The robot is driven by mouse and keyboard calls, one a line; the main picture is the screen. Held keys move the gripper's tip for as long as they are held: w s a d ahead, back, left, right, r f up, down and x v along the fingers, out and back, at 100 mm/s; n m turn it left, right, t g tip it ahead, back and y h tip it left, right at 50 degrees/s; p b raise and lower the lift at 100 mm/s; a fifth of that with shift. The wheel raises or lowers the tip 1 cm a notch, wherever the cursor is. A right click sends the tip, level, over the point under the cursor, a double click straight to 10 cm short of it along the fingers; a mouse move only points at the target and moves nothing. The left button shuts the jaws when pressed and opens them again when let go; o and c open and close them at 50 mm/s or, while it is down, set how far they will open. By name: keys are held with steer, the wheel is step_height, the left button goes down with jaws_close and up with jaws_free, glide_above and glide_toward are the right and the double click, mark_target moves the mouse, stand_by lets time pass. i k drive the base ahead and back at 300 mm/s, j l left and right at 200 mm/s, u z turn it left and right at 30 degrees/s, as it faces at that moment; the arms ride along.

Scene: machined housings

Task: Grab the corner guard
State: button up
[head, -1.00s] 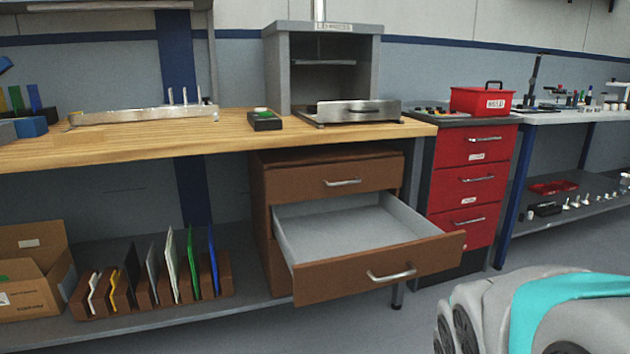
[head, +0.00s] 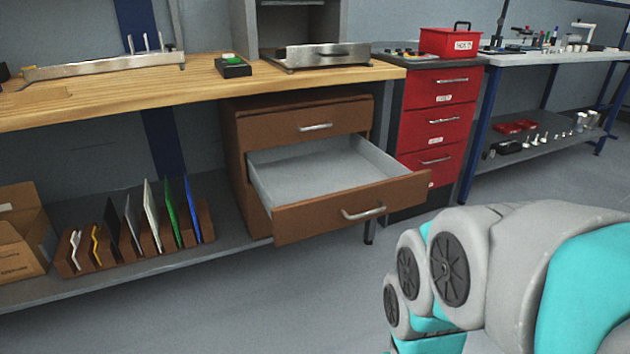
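I cannot make out for certain which thing is the corner guard. A brown slotted rack (head: 148,245) on the low shelf at left holds several thin upright pieces. They include a small white bent piece (head: 74,250), a small yellow bent piece (head: 96,244), a black plate (head: 112,225), a white plate (head: 152,214), a green plate (head: 172,211) and a blue plate (head: 192,209). The middle drawer (head: 330,175) of the brown cabinet is pulled out and its visible floor looks empty. My arm shows at lower right, but my gripper is out of view.
The wooden bench top (head: 205,85) carries a metal fixture (head: 105,66), a small box with a green top (head: 233,66) and a metal tray (head: 318,58). A red drawer unit (head: 436,115) with a red box (head: 450,43) stands to the right. A cardboard box (head: 24,230) is at far left. The floor in front is clear.

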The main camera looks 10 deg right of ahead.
mark_target(41, 96)
steer(key=u, duration=1.4)
steer(key=i, duration=0.25)
steer(key=i+j+z, duration=0.25)
steer(key=i, duration=0.3)
steer(key=i+j+z, duration=0.2)
steer(key=i+j, duration=0.35)
